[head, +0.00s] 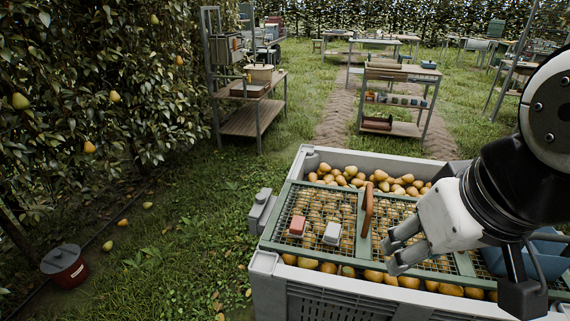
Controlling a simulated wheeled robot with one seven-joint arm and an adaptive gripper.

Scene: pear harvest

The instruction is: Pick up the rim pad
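No part is plainly marked as the rim pad. A grey block-like piece (262,212) sits at the left rim of the large grey bin (263,263) and may be it. A red block (298,225) and a pale grey-white block (332,233) lie on the green-framed mesh grate (375,251) over the pears. My gripper (390,256) is above the grate, right of the pale block and apart from it. Its two fingers are spread, with nothing seen between them. The far side of the fingers is hidden.
A blue container (545,250) is partly hidden behind my arm. Pears (350,175) fill the bin. Wooden workbenches (250,115) stand behind.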

